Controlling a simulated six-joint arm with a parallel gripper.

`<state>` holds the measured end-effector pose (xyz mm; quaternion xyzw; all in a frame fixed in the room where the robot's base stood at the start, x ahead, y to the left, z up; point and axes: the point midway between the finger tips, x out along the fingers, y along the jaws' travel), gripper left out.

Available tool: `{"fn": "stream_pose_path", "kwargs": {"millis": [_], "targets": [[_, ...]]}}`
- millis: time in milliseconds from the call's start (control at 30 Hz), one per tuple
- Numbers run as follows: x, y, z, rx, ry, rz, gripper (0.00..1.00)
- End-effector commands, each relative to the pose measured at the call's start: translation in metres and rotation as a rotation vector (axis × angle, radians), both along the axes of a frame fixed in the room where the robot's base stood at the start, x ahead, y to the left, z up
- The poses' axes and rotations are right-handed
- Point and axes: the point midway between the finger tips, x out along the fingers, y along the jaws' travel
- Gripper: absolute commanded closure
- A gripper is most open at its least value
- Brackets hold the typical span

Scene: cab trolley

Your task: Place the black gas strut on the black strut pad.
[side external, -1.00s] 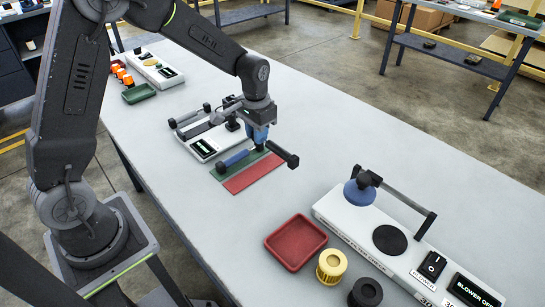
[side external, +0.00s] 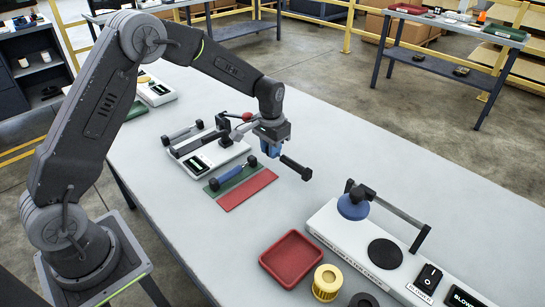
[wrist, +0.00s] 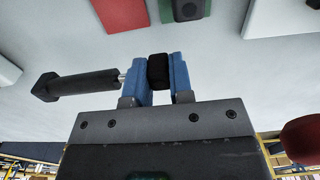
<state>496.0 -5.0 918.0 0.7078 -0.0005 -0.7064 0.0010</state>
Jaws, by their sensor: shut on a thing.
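The black gas strut (side external: 297,167) is in my gripper (side external: 272,150), held above the table beyond the red and green strips. In the wrist view, my gripper (wrist: 160,77) is shut on one black end of the black gas strut (wrist: 78,87); its rod and dark cylinder stick out to the left. A blue strut (side external: 233,173) with black ends lies on the green strip (side external: 225,189). The red strip (side external: 246,190) beside it is bare. A dark strip (side external: 192,146) lies on a white unit; I cannot tell which is the black strut pad.
The white unit (side external: 220,158) has a display, and another dark strut (side external: 182,132) lies at its left. A red tray (side external: 291,258), a yellow filter (side external: 327,283) and a white blower unit (side external: 345,235) stand to the right.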

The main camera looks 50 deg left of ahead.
Motion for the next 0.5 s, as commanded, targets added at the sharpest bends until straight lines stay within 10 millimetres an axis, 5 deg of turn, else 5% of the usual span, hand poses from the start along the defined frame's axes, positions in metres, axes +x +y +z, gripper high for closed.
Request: {"fn": "stream_pose_path", "kwargs": {"millis": [200,500], "targets": [[0.0,0.0,-0.029,0.0,0.002,0.0,1.0],[0.0,0.0,-0.03,0.0,0.001,0.0,1.0]]}}
